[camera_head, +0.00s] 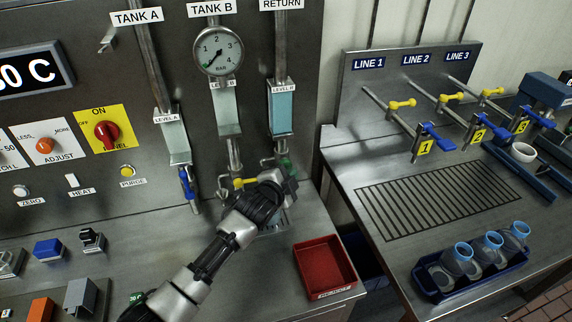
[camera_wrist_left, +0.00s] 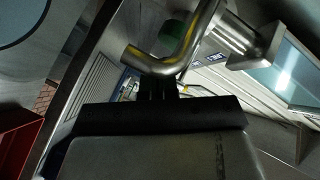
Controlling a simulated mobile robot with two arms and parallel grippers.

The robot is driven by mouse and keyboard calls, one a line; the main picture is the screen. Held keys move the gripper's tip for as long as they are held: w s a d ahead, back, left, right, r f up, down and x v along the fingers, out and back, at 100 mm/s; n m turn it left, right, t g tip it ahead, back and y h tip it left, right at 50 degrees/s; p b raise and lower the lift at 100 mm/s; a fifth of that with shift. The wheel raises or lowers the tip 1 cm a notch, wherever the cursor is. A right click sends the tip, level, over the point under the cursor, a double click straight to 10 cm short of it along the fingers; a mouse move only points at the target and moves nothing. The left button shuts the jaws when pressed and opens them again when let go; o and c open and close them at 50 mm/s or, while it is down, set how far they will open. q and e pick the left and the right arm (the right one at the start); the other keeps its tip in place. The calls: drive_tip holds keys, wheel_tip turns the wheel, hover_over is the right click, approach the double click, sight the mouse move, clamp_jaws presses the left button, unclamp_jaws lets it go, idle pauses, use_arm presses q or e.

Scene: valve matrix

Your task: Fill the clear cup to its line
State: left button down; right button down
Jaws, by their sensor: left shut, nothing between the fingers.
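My left gripper (camera_head: 284,180) is shut and empty at the outlets below the tanks. A green handle (camera_head: 286,167) shows beside it. In the left wrist view a bent steel pipe (camera_wrist_left: 175,62) passes close in front of the gripper; I cannot tell whether they touch. Several clear containers with blue rims (camera_head: 462,252) stand in a dark blue tray (camera_head: 432,294) on the right bench. No fill line can be made out on them. The area under the outlets is partly hidden by my left arm. My right gripper is not in view.
Yellow (camera_head: 243,182) and blue (camera_head: 188,185) valve handles are beside the gripper. A red bin (camera_head: 325,265) sits at the bench's right edge. A gap separates it from the right bench, which has a grate (camera_head: 430,200), line valves (camera_head: 437,136) and a white cup (camera_head: 523,152).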

use_arm(q)
drive_tip(key=shift+s, duration=0.15)
drive_tip(key=shift+s+d, duration=0.1)
drive_tip(key=s+p, duration=0.1)
drive_tip(key=s+d+p, duration=0.1)
drive_tip(key=s, duration=0.2)
drive_tip(key=shift+s+d+p, duration=0.25)
drive_tip(key=shift+s+p, duration=0.05)
drive_tip(key=shift+p, duration=0.1)
idle(0.4)
